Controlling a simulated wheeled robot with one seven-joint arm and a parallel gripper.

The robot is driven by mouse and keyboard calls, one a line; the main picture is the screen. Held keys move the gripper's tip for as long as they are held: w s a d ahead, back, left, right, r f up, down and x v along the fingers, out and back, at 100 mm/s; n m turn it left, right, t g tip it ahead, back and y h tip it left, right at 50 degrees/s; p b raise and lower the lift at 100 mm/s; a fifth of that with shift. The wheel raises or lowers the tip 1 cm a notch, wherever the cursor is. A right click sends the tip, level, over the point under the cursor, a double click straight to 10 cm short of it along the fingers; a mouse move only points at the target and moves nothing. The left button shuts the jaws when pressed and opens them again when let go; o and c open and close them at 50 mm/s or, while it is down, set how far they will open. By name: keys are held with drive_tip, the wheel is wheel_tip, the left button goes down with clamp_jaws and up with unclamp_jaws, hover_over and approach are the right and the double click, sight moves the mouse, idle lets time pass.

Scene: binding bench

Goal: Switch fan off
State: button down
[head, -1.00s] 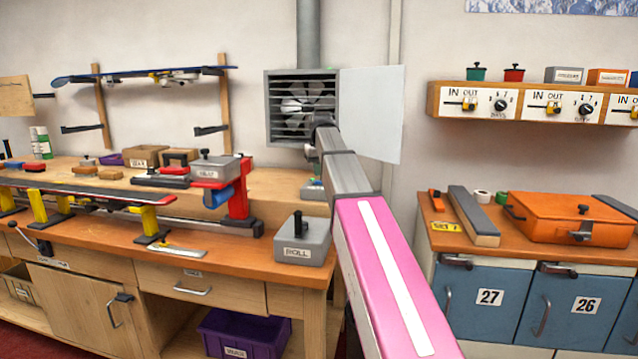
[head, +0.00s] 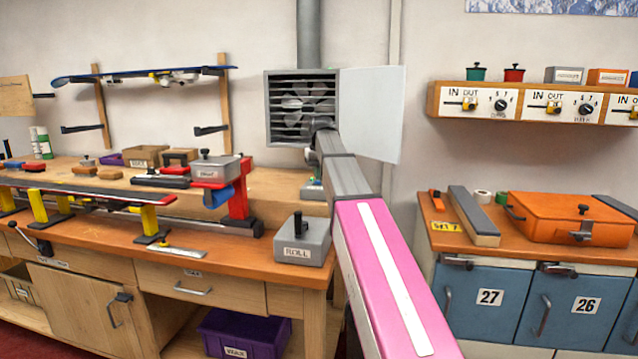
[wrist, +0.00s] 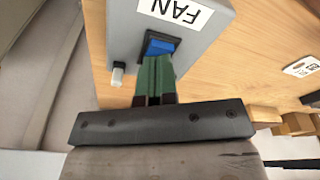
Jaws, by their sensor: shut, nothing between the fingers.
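The fan (head: 290,108) sits in a grey louvred housing on the wall in the head view, with an open pale flap at its right. In the wrist view a grey switch box (wrist: 205,48) carries an upside-down FAN label (wrist: 176,10). A blue rocker switch (wrist: 161,45) in a black frame is set in its face. My gripper (wrist: 156,62) is shut and empty. Its green fingertips are at the near edge of the rocker and overlap it; I cannot tell if they press it.
A small pale knob (wrist: 118,75) sticks out beside the switch box. The wooden bench (head: 270,180) holds a grey ROLL block (head: 303,243) and other tools. An orange case (head: 570,220) lies on the cabinets at right. IN/OUT panels (head: 480,103) hang above it.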

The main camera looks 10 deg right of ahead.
drive_tip(key=shift+f, duration=0.55)
drive_tip(key=shift+r, duration=3.55)
